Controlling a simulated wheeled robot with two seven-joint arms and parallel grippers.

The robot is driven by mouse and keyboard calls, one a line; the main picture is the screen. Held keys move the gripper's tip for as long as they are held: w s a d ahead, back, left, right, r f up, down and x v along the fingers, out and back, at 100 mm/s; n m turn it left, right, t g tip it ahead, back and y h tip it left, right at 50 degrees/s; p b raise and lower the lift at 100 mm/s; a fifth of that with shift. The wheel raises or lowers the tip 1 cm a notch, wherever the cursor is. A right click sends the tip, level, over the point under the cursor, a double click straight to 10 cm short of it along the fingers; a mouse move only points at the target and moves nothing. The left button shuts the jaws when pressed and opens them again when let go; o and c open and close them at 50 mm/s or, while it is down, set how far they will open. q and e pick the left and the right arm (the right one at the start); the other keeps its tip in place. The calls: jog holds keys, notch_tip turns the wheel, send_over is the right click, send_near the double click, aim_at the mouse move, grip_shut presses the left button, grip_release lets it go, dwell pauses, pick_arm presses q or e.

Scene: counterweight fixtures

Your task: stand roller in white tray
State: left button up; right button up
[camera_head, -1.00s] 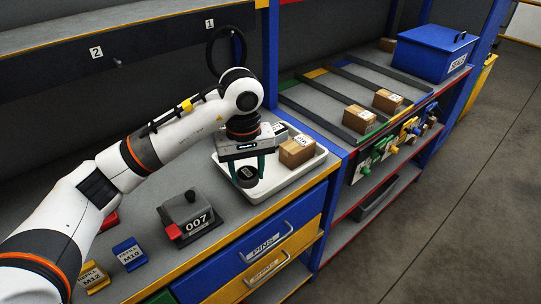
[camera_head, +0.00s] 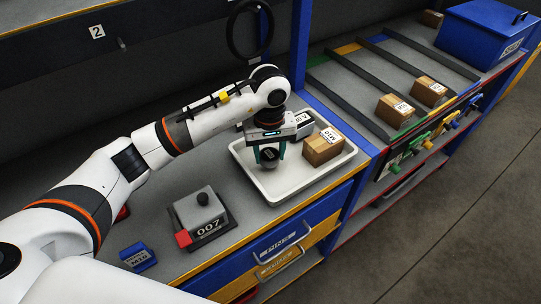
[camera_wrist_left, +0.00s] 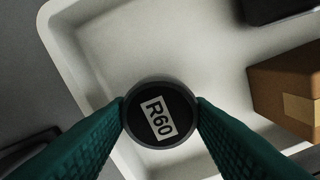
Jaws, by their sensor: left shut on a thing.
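In the left wrist view, the roller's labelled end (camera_wrist_left: 158,116) faces the camera between both fingertips. The white tray (camera_head: 287,195) lies on the grey bench, and the roller is over its left part. I cannot tell whether the roller's underside touches the tray floor. My right gripper is not in view.
A cardboard box (camera_head: 323,147) stands in the tray's right part, with a dark labelled item (camera_head: 304,123) behind it. A grey block marked 007 (camera_head: 201,214) and a blue block (camera_head: 139,257) stand left of the tray. The tray's front middle is clear.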

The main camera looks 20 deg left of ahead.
aim_at(270, 154)
pick_arm(q)
notch_tip(270, 154, down, 3)
jog(key=shift+w+f+p, duration=0.1)
jog(key=shift+p, duration=0.35)
jog(key=shift+f+b, duration=0.15)
jog(key=shift+b, duration=0.15)
jog(key=o, duration=1.2)
jog(key=shift+o, duration=0.2)
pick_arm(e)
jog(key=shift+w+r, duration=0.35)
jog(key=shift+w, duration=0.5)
pick_arm(q)
jog(key=shift+r+p, duration=0.25)
jog(key=shift+p, duration=0.05)
jog(key=shift+r+b, duration=0.25)
jog(key=shift+b, duration=0.05)
notch_tip(270, 154, up, 11)
jog(key=b, duration=0.3)
jog(key=shift+r, duration=0.2)
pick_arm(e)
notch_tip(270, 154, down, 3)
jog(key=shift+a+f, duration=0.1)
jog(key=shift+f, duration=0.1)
